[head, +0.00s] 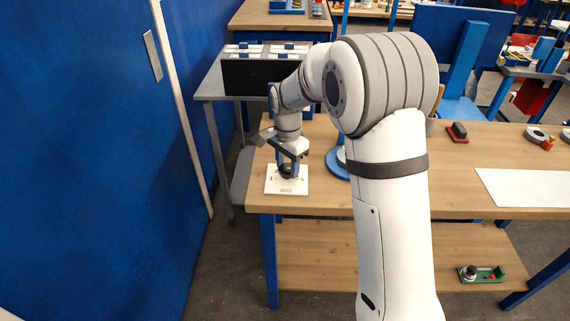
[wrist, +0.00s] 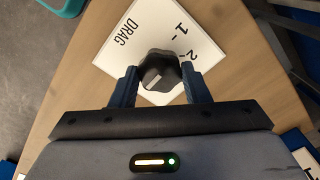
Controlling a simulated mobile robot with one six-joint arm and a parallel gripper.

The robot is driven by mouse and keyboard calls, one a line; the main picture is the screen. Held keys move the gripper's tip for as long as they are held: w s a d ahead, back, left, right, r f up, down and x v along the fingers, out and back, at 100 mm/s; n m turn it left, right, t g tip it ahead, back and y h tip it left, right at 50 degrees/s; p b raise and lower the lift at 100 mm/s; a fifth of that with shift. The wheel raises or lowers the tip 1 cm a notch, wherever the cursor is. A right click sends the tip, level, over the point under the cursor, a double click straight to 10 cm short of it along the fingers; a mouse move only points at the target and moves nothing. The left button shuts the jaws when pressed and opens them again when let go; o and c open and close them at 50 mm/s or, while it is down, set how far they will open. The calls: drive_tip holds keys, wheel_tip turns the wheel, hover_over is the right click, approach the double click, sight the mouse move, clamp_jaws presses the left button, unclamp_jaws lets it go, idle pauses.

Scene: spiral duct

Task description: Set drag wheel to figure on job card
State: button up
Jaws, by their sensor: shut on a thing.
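The drag wheel is a dark lobed knob (wrist: 159,71) on a white plate (wrist: 140,28) marked "DRAG", with the figures 1 and 2 and tick marks in sight in the wrist view. The plate also shows at the near left end of the bench in the head view (head: 287,188). My gripper (wrist: 160,84) is shut on the knob, with one blue finger on each side of it. In the head view my gripper (head: 288,170) points down over the plate. The rest of the dial is hidden by the knob and gripper. I cannot read a job card in either view.
The wooden bench (head: 450,190) has a white sheet (head: 525,187) at its right. A blue round base (head: 337,163) stands just right of the plate. A blue wall (head: 80,160) and a grey side table (head: 212,85) lie to the left.

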sight(287, 168)
drive_tip(key=shift+m, duration=0.3)
drive_tip(key=o, duration=1)
drive_tip(key=shift+r, duration=0.1)
wheel_tip(287, 168, up, 8)
drive_tip(key=shift+f, duration=0.25)
drive_tip(key=shift+r, duration=0.1)
